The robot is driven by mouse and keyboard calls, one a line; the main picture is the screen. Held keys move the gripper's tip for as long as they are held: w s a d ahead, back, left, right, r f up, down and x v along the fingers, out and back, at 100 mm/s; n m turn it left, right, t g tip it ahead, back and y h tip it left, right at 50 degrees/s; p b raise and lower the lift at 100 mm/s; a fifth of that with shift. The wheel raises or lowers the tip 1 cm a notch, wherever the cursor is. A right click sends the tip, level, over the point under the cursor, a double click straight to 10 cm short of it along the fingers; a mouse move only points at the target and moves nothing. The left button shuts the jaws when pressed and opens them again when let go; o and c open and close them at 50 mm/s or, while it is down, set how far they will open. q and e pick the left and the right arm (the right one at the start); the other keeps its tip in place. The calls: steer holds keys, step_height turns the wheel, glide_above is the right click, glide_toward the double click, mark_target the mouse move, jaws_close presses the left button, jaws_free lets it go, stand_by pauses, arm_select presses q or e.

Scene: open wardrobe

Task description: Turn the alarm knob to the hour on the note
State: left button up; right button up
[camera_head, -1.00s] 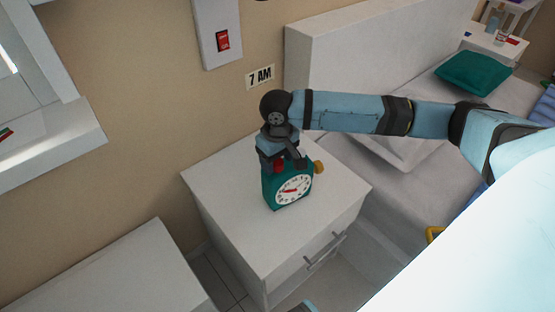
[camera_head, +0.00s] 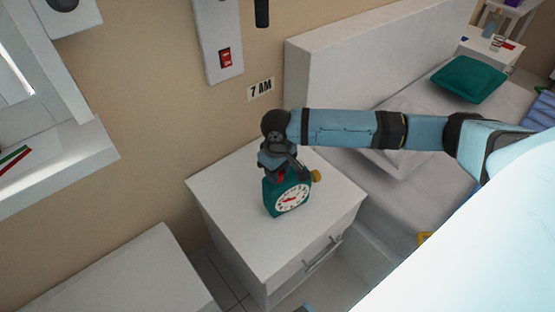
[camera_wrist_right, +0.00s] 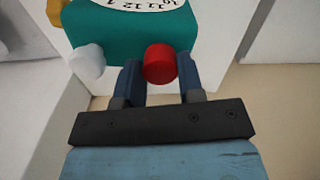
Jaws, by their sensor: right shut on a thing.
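A teal alarm clock (camera_head: 272,200) with a white dial (camera_head: 292,198) stands upright on a white nightstand. A short red mark shows on the dial, but its exact hour is too small to read. A note (camera_head: 261,89) on the wall reads "7 AM". My right gripper (camera_wrist_right: 158,80) is at the back of the clock, shut on a red knob (camera_wrist_right: 159,63) with one finger on each side. A white knob (camera_wrist_right: 87,61) and a yellow knob (camera_wrist_right: 55,12) also show on the clock. My left gripper is out of view.
The nightstand top (camera_head: 235,185) is clear around the clock. A white panel with a red switch (camera_head: 225,58) is on the wall above. A bed with a teal pillow (camera_head: 468,79) stands to the right. Another white cabinet (camera_head: 120,275) is at lower left.

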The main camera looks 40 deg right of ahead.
steer(key=r+n+p, duration=0.1)
steer(key=p, duration=0.2)
steer(key=n+p, duration=0.2)
steer(key=p, duration=0.2)
steer(key=shift+f, duration=0.1)
steer(key=shift+n+p, duration=0.5)
steer(key=shift+p, duration=0.25)
steer(key=n+p, duration=0.2)
steer(key=p, duration=0.1)
steer(key=shift+f+n, duration=0.1)
steer(key=shift+n, duration=0.3)
steer(key=shift+n+p, duration=0.75)
steer(key=shift+n, duration=0.05)
steer(key=n+p, duration=0.1)
steer(key=n, duration=0.1)
steer(key=shift+f+n+p, duration=0.15)
steer(key=shift+n+p, duration=0.2)
steer(key=shift+n, duration=0.05)
arm_select(q)
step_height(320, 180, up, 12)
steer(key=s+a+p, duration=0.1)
steer(key=shift+p, duration=0.3)
arm_select(e)
steer(key=shift+w+f+n, duration=0.1)
steer(key=shift+n, duration=1.8)
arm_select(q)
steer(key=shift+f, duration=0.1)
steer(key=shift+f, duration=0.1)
